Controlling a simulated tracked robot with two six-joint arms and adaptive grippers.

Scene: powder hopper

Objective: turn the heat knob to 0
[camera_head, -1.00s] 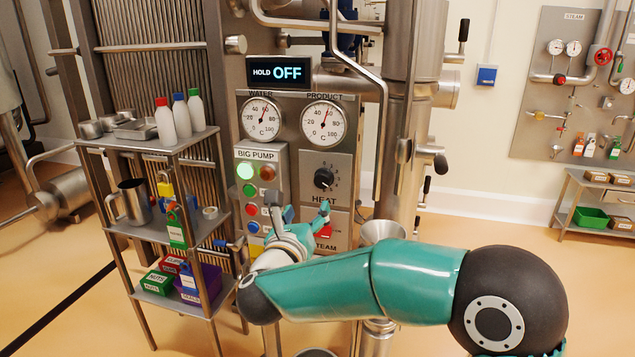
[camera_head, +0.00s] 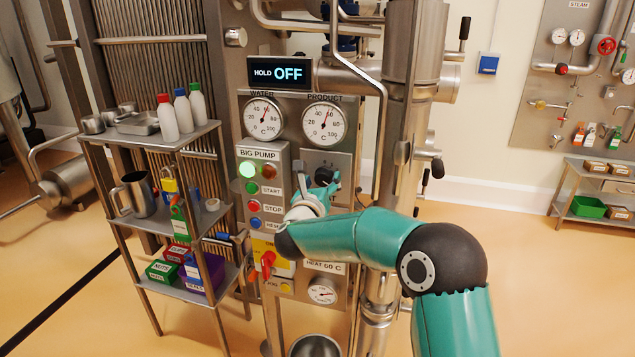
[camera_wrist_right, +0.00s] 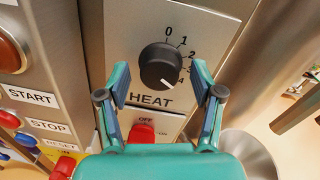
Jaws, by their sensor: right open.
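The heat knob (camera_wrist_right: 160,66) is a round black dial on a grey plate labelled HEAT in the right wrist view. Its white mark points to the lower right, by the 4 end of the scale; the 0 is at the top. My right gripper (camera_wrist_right: 160,80) is open, with one teal finger on each side of the knob's lower part and visible gaps to it. Contact is not apparent. My left gripper is not in view.
Left of the heat plate is the BIG PUMP panel (camera_head: 262,155) with lit green lamp and buttons. A red switch (camera_wrist_right: 141,133) sits below the knob. A shelf (camera_head: 160,147) with bottles stands left.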

